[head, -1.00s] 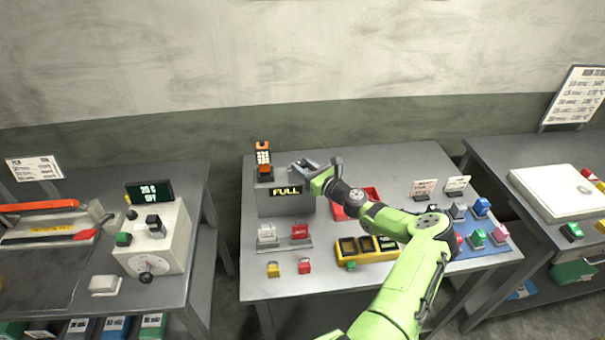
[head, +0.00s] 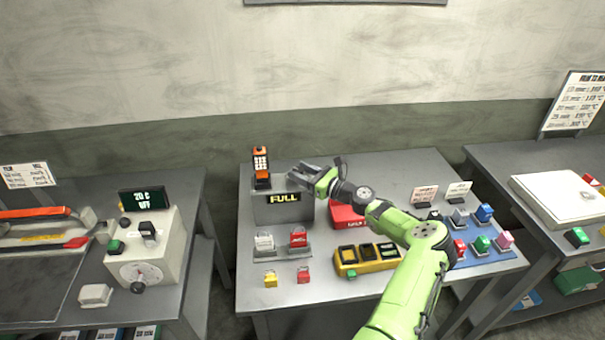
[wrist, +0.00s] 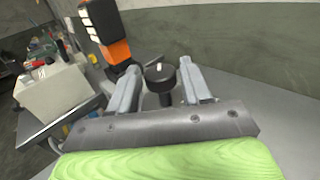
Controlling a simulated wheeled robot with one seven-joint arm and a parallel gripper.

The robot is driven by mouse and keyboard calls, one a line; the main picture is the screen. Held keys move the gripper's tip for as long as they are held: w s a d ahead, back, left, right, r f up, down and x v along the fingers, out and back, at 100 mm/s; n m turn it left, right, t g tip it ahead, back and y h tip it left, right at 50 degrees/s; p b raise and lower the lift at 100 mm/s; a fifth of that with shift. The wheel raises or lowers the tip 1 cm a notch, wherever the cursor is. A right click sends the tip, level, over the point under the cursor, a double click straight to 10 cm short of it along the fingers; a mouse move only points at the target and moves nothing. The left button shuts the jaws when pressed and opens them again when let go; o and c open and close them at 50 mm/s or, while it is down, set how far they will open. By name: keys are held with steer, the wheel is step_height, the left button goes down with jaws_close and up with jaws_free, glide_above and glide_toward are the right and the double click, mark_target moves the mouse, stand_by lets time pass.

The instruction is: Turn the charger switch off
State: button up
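The charger (head: 268,212) is a grey box on the middle bench, with a display reading FULL. An orange handset (head: 261,168) with pale keys stands upright on its top left; it also shows in the wrist view (wrist: 116,52). My gripper (head: 296,176) is at the top right of the charger. In the wrist view my gripper (wrist: 159,72) is open, its two grey fingers on either side of a round black knob (wrist: 161,74) with a pale mark. I cannot tell whether the fingers touch it. The knob is hidden in the head view.
A red tray (head: 346,216) sits under my arm, with a yellow case (head: 368,262) in front. Small padlocks (head: 271,279) lie near the front edge. A white control box (head: 152,262) stands on the left bench. The middle bench's back right is clear.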

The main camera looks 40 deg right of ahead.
steer(key=shift+o, duration=1)
steer(key=s+d+b, duration=0.1)
steer(key=s+d, duration=0.2)
steer(key=s, duration=1.2)
steer(key=shift+s, duration=0.25)
